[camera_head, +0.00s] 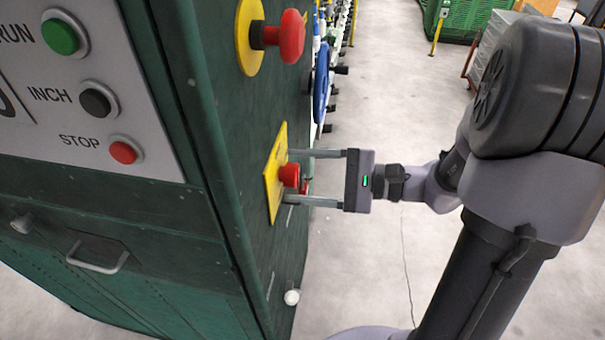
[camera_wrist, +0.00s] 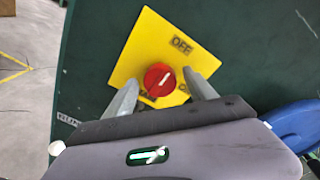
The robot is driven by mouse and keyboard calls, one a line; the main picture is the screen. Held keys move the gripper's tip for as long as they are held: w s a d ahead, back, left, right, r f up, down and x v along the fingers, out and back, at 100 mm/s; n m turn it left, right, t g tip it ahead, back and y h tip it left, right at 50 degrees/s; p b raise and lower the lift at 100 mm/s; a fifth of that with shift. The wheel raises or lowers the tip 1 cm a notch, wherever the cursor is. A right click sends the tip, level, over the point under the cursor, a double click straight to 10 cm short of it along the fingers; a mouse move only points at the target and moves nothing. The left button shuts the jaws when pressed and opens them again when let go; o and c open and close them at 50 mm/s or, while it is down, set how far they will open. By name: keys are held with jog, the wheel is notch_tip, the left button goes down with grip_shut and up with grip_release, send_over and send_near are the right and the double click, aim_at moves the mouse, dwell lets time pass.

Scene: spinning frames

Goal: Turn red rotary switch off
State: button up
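The red rotary switch (camera_head: 289,176) sits on a yellow plate (camera_head: 272,187) on the side of the green cabinet. In the wrist view the red knob (camera_wrist: 159,79) carries a pale pointer mark, and the word OFF is printed on the yellow plate (camera_wrist: 150,45) above and to the right of it. Other lettering below the knob is partly hidden by my fingers. My gripper (camera_head: 299,177) is open, with one finger above and one below the knob in the head view. In the wrist view the fingers flank the knob with gaps on both sides.
A red mushroom button (camera_head: 291,36) on a yellow backing sticks out above the switch. A panel with RUN, INCH and STOP buttons (camera_head: 123,152) is on the adjacent cabinet face. A blue wheel (camera_head: 321,80) stands beyond. The floor (camera_head: 375,270) to the right is clear.

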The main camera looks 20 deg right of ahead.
dwell(0.3)
jog(key=p+v, duration=0.3)
jog(key=v, duration=1.4)
jog(key=shift+d+p, duration=0.15)
jog(key=shift+p, duration=0.25)
jog(key=shift+s+r, duration=0.1)
jog(key=s+a+f+n+g+h+b, duration=0.1)
jog(key=s+a+n+h+b, duration=0.1)
jog(key=a+n+h, duration=0.3)
jog(key=s+a+f+n+g+h+b, duration=0.1)
jog(key=s+a+n+h+b, duration=0.2)
jog(key=a, duration=1.1)
jog(key=n+h, duration=0.2)
jog(key=h, duration=0.2)
jog(key=shift+a+f+g+h+b, duration=0.3)
jog(key=shift+f+g+h+b, duration=0.1)
jog(key=shift+s, duration=0.15)
